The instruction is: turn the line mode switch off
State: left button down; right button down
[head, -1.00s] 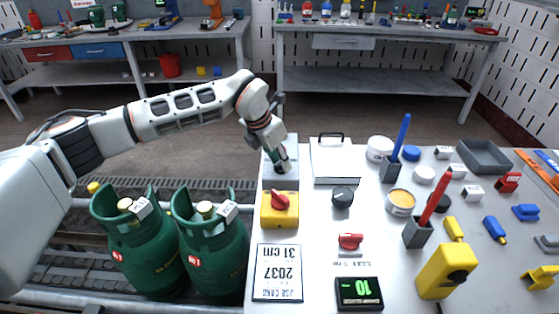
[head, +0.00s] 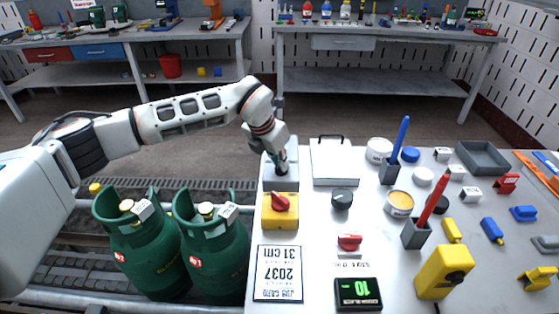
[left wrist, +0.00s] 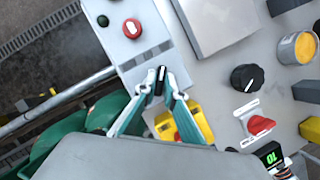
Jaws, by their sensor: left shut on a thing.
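A grey control box (head: 281,183) stands at the left edge of the white table. In the left wrist view its top (left wrist: 150,48) carries a green button, a red button and a small black switch (left wrist: 161,74) with a white mark. My left gripper (head: 281,168) reaches down onto this box. In the left wrist view the fingertips (left wrist: 160,84) are closed around the black switch, one on each side. The fingers hide part of the switch, and no label on it can be read. My right gripper is in neither view.
A yellow box (head: 280,222) with a red rotary knob stands just in front of the grey box. A black knob (head: 342,199), a red switch (head: 349,242) and a white case (head: 335,163) are to the right. Green gas cylinders (head: 215,258) stand left of the table.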

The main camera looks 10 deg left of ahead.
pick_arm(q)
jog(key=shift+d+r+n+y+p, duration=0.15)
jog(key=shift+n+y+p, duration=0.35)
jog(key=shift+n, duration=0.7)
jog(key=shift+n+t+y+p, duration=0.3)
jog(key=shift+n+y+p, duration=0.1)
jog(key=shift+n, duration=0.8)
jog(key=shift+n+y, duration=0.4)
jog(key=shift+n, duration=0.8)
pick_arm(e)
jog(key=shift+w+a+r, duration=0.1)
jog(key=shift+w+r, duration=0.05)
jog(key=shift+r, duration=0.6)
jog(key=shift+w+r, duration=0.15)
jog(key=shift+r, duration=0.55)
pick_arm(q)
jog(key=shift+n, duration=0.3)
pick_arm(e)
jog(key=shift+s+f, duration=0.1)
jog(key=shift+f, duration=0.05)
pick_arm(q)
jog(key=c, duration=2.1)
grip_release()
jog(key=shift+c, duration=0.2)
jog(key=v, duration=1.1)
jog(key=shift+s+d+r, duration=0.15)
jog(key=shift+d+r, duration=0.05)
jog(key=shift+r, duration=0.15)
